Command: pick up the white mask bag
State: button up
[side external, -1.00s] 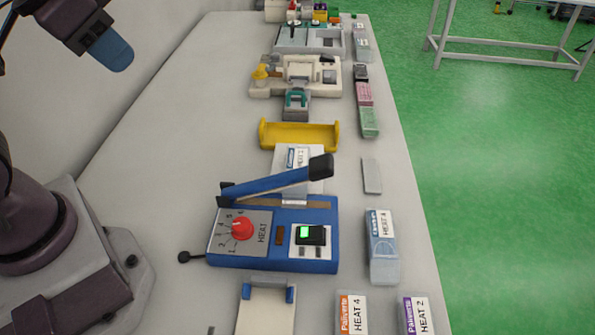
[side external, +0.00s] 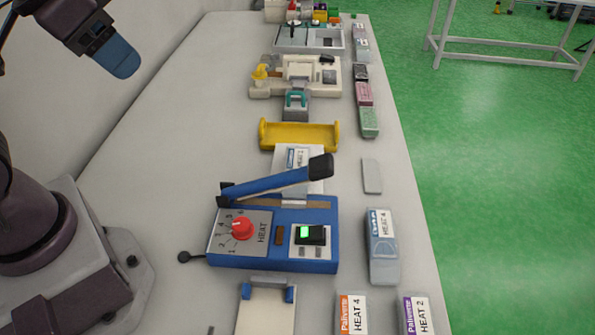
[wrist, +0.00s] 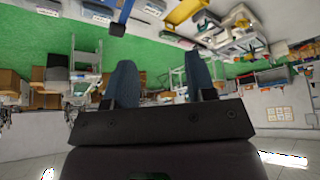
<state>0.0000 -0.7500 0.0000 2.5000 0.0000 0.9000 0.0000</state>
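A plain whitish flat packet (side external: 372,175) lies on the table near its right edge, right of the blue heat sealer (side external: 272,258). A white bag with a printed label (side external: 297,157) lies at the sealer's back, partly behind the raised lever. I cannot tell for certain which of the two is the white mask bag. My gripper (side external: 118,58) is high at the upper left in the side view, well away from both. In the wrist view, the two blue fingers of my gripper (wrist: 161,80) are apart with nothing between them.
A pale blue labelled pack (side external: 383,248) lies right of the sealer. Boxes marked HEAT 4 (side external: 351,314) and HEAT 2 (side external: 416,315) lie in front. A yellow tray (side external: 300,136) and other machines stand behind. The table's left part is clear.

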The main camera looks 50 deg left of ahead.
jog(key=o, duration=0.6)
jog(key=shift+o, duration=0.2)
jog(key=n+g+h, duration=0.3)
jog(key=n+g, duration=0.6)
send_over(297, 164)
jog(key=w+a, duration=0.3)
jog(key=a, duration=0.1)
notch_tip(297, 164, down, 18)
jog(key=x, duration=1.2)
jog(key=shift+w+d+f, duration=0.3)
jog(key=shift+d+f, duration=0.05)
jog(key=shift+f, duration=0.05)
